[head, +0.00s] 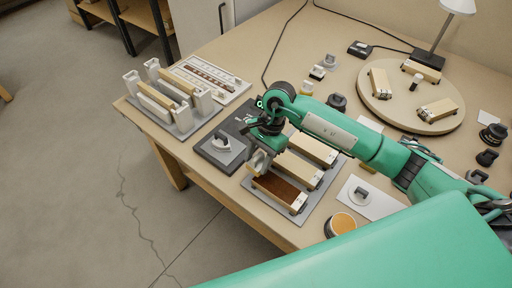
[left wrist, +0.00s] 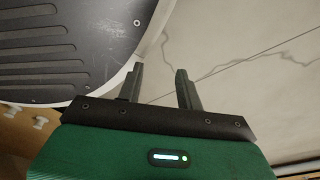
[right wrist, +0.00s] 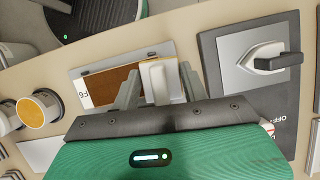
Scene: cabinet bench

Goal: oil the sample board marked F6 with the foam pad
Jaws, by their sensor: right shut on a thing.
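The sample board marked F6 (right wrist: 110,86) lies on a grey tray; its label shows at one end in the right wrist view. Its top is dark brown, and it also shows in the head view (head: 277,190) as the nearest board. My right gripper (head: 257,162) is shut on the white foam pad (right wrist: 156,80). The pad is at the board's far end from the label, over or on the brown face; I cannot tell if it touches. My left gripper (left wrist: 160,85) is open and empty, with floor behind its fingers.
Two pale boards (head: 298,169) lie behind F6 on the tray. A pot with orange contents (head: 342,224) stands to the right. A rack (head: 175,102) and a round turntable (head: 410,97) stand further off.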

